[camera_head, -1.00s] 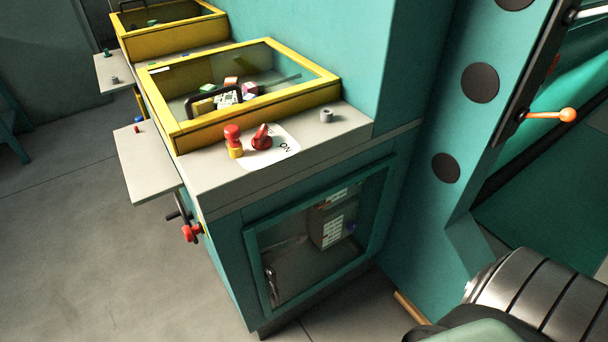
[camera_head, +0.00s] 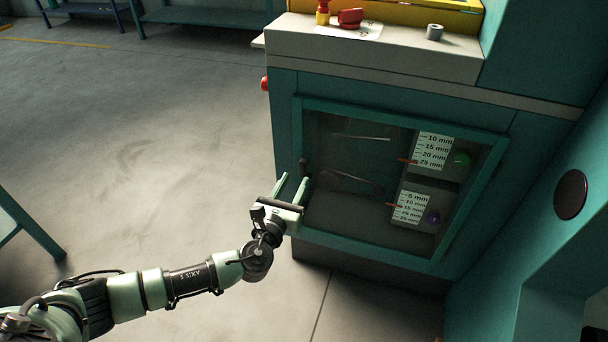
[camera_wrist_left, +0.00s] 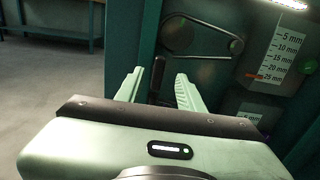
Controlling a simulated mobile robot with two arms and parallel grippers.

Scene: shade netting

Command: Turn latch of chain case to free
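The chain case (camera_head: 400,108) is a teal cabinet with a framed clear window low on the machine's front. Its latch (camera_head: 303,168) is a small dark upright handle at the window frame's left edge. In the left wrist view the latch (camera_wrist_left: 157,74) appears between the two fingers, apparently beyond or just at their tips; I cannot tell whether they touch it. My left gripper (camera_head: 293,181) is open, its pale green fingers pointing at the case; it also shows in the left wrist view (camera_wrist_left: 159,76). My right gripper is not in view.
Behind the window are white scale plates (camera_head: 432,150) and, in the left wrist view, a looped chain or belt (camera_wrist_left: 196,38). A red knob (camera_head: 350,18) and a grey cylinder (camera_head: 434,32) sit on the ledge above. Open floor (camera_head: 150,150) lies to the left.

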